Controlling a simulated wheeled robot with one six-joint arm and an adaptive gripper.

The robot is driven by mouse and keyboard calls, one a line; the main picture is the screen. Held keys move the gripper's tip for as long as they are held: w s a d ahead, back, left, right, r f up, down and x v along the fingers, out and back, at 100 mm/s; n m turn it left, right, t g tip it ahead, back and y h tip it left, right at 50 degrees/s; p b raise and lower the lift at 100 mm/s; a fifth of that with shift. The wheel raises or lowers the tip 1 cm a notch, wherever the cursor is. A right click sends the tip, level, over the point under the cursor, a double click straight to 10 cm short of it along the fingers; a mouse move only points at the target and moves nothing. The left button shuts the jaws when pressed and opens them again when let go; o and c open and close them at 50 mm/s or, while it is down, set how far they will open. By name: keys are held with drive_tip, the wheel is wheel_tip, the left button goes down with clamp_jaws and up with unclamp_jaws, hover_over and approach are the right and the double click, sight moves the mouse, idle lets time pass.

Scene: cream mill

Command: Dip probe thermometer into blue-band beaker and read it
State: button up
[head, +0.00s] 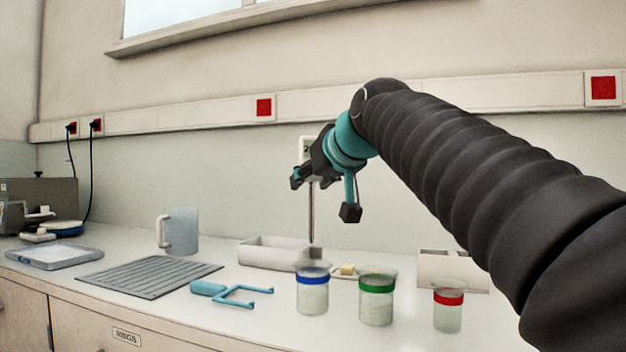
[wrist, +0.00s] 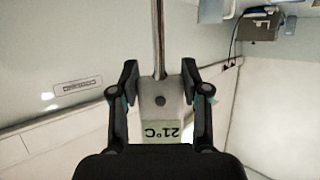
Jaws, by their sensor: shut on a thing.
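My gripper (wrist: 161,84) is shut on the probe thermometer (wrist: 160,103), gripping its pale body between both pads. Its display shows 21°C, upside down in the wrist view. In the head view its thin metal probe (head: 311,215) hangs straight down from my gripper. The probe's lower end shows just above the rim of the blue-band beaker (head: 313,295); I cannot tell whether it is over the beaker or behind it. The beaker stands upright on the counter with pale contents. A green-band beaker (head: 376,303) and a smaller red-band beaker (head: 448,316) stand to its right.
A white trough (head: 268,254) and a small dish with a yellow piece (head: 347,270) lie behind the beakers. A teal forked tool (head: 210,288), ribbed mat (head: 150,279) and jug (head: 181,232) are to the left. A white box (head: 440,270) stands behind the red-band beaker.

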sight(313, 240)
drive_tip(key=shift+f+b, duration=4.6)
drive_tip(key=shift+f, duration=0.8)
drive_tip(key=shift+s, duration=0.2)
drive_tip(key=shift+r+p, duration=5.3)
drive_tip(key=shift+r, duration=0.35)
drive_tip(key=shift+h, duration=0.3)
drive_tip(key=shift+m, duration=0.4)
drive_tip(key=shift+m+t+h+p, duration=0.35)
drive_tip(key=shift+m+h, duration=0.15)
drive_tip(key=shift+h, duration=0.2)
